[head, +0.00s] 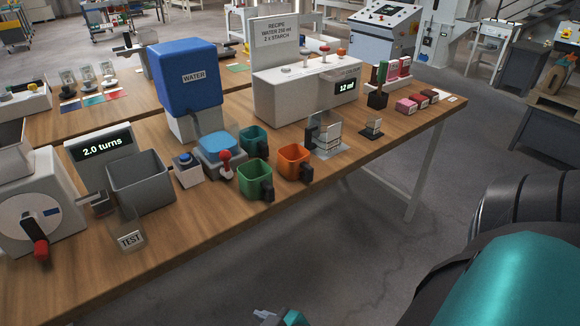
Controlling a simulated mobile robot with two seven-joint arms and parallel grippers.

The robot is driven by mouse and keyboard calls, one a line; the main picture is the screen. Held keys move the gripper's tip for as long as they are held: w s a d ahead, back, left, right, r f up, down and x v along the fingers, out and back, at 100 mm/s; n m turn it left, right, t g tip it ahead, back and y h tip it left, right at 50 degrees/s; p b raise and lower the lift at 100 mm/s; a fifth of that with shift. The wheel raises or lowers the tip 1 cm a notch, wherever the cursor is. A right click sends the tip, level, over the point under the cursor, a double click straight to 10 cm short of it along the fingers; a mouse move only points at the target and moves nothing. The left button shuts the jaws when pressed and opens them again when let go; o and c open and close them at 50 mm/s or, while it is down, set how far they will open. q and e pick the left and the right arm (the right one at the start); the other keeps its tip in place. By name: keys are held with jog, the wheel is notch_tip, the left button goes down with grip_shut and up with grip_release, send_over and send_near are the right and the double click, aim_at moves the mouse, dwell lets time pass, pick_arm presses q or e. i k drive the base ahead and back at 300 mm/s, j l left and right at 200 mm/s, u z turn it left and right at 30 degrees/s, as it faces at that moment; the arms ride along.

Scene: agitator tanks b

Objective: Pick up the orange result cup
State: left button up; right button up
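The orange result cup (293,161) stands upright on the wooden table, near its front edge. Its dark handle points toward the front right, and nothing is holding it. A green cup (254,178) with a dark handle stands just to its left. A darker teal-green cup (252,140) stands behind, to the left. My teal and black right arm fills the lower right, well apart from the cup.
A blue-topped scale (219,147) with a red knob stands left of the cups. A clear-walled stand (326,137) is close on the orange cup's right. The blue water tank (187,77) and white dispenser (306,90) stand behind. The floor (345,245) in front is clear.

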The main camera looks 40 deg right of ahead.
aim_at(292, 158)
jog(key=z, duration=1.15)
